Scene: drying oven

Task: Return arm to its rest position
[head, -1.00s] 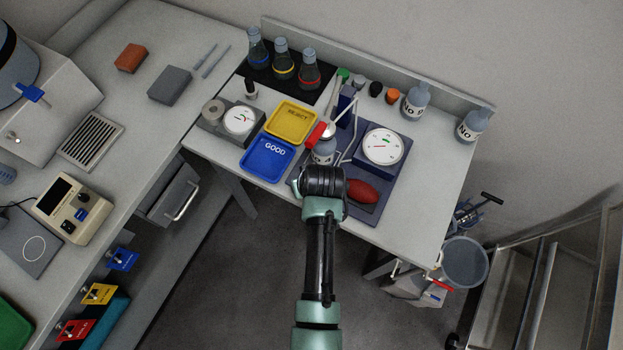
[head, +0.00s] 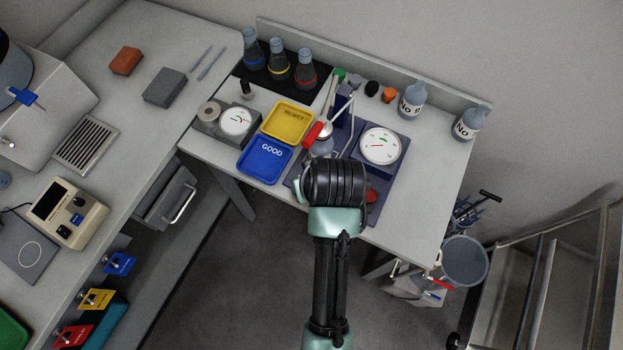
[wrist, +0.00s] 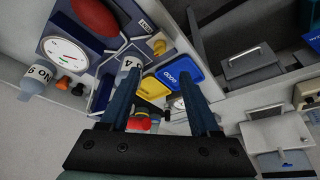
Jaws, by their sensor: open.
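My gripper (wrist: 163,112) shows in the wrist view with its two dark blue fingers spread apart and nothing held between them. The bench top lies beyond the fingers, with the blue GOOD tray (wrist: 182,77) and the yellow tray (wrist: 152,86) seen through the gap. In the head view my arm reaches up from the bottom, and its dark wrist joint is over the front of the bench by the dial rig (head: 381,145). The gripper itself is hidden behind the arm there. The arm covers most of the red bulb (head: 372,196).
The blue GOOD tray (head: 265,160), yellow tray (head: 288,121), small gauge (head: 236,121) and red-handled lever (head: 313,133) stand close left of my arm. Flasks (head: 279,59) and bottles (head: 412,99) line the back. A grey bucket (head: 464,261) stands right; open floor lies below the bench.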

